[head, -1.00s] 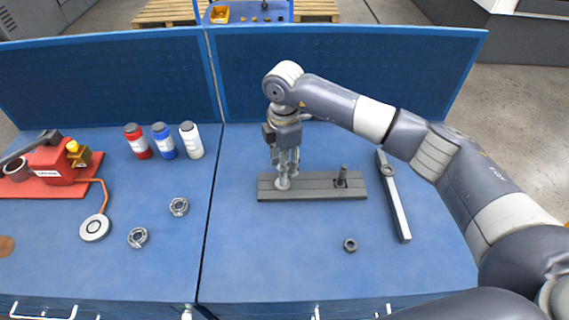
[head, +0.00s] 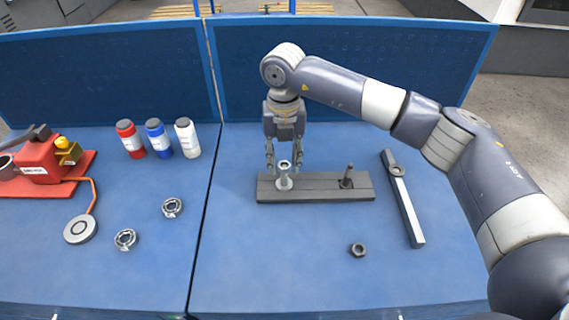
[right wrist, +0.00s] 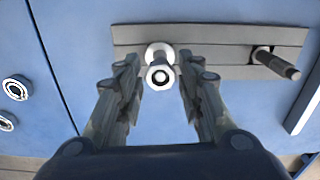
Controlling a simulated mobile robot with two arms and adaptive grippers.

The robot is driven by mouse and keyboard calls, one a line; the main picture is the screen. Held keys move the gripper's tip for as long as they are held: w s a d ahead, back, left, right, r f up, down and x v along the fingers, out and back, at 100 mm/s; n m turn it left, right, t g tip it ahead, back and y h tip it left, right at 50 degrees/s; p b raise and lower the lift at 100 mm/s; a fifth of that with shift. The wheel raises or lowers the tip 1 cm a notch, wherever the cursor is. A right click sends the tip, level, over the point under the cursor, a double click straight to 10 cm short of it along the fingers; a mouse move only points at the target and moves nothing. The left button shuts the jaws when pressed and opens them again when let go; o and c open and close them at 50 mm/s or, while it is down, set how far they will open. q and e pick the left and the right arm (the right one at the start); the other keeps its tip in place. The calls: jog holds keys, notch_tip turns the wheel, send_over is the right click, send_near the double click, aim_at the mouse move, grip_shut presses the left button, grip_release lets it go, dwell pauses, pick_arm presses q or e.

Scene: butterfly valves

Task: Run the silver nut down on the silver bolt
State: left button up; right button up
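The silver bolt (head: 285,175) stands upright near the left end of a dark grey base plate (head: 320,192). A silver nut (right wrist: 160,76) appears to sit around its top end. A wider silver collar (right wrist: 157,51) shows at the bolt's foot. My right gripper (head: 284,168) points down over the bolt. Its fingers (right wrist: 158,82) are spread on either side of the nut and bolt, with visible gaps, holding nothing. Whether the nut's thread is engaged cannot be seen. My left gripper is not in view.
A dark bolt (head: 348,175) stands on the plate's right part. A dark nut (head: 357,250) lies in front, and a grey bar (head: 404,205) with a ring on it lies right. Bearings (head: 172,207), bottles (head: 157,139) and a red tool (head: 43,160) are left. The front table is mostly clear.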

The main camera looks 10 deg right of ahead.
jog(key=n+b, duration=0.2)
jog(key=n, duration=0.2)
jog(key=shift+f+n, duration=0.15)
jog(key=shift+n, duration=0.25)
jog(key=n, duration=0.2)
jog(key=shift+w+a+n+b, duration=0.1)
jog(key=shift+n+b, duration=0.2)
jog(key=shift+c, duration=0.3)
grip_shut()
